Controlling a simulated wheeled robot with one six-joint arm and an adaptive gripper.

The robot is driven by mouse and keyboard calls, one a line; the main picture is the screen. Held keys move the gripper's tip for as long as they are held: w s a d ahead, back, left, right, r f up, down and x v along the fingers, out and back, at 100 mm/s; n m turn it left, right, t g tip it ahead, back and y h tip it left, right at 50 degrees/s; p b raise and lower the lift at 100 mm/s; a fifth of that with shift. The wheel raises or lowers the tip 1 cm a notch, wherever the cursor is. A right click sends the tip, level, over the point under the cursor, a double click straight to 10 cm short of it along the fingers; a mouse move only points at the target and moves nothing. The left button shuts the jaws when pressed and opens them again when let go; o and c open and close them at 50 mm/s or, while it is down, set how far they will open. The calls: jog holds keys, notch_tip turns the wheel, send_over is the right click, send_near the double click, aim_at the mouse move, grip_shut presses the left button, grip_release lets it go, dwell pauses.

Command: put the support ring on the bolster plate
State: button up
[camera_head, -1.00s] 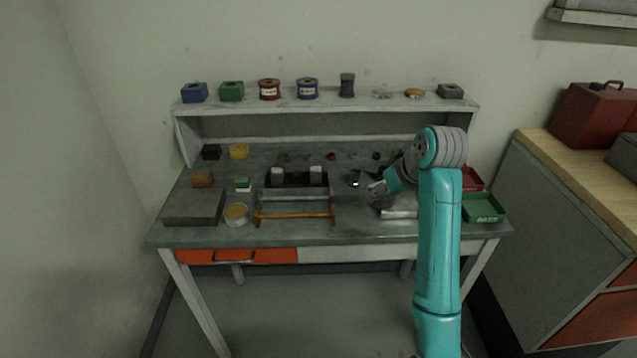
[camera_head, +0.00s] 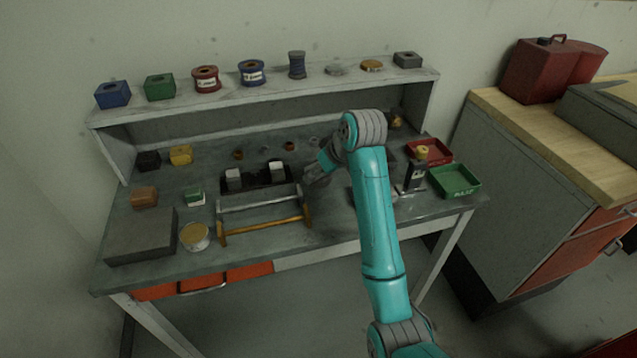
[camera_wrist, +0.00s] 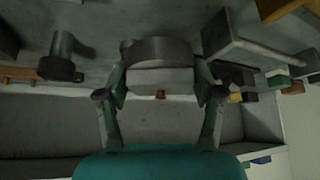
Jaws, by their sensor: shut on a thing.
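My gripper (camera_head: 316,172) is over the back middle of the bench, just right of the black holder with two pale blocks. In the wrist view my gripper (camera_wrist: 160,82) has its two fingers on either side of a grey, curved, ring-like piece, which I take for the support ring (camera_wrist: 158,48). The fingers are shut on it, and it appears to be held above the bench top. In the head view the ring is too small and dark to make out. I cannot tell for sure which thing is the bolster plate; a flat grey slab (camera_head: 140,237) lies at the bench's front left.
The black holder (camera_head: 256,177) and an orange-handled frame (camera_head: 262,232) lie left of my gripper. A round tin (camera_head: 195,236) stands beside the slab. Red (camera_head: 430,150) and green (camera_head: 454,181) trays are at the right. A dark cylinder (camera_wrist: 62,57) stands nearby.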

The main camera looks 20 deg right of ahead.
aim_at(321, 192)
jog(key=shift+f, duration=2)
jog(key=o, duration=1.3)
jog(key=shift+f, duration=0.15)
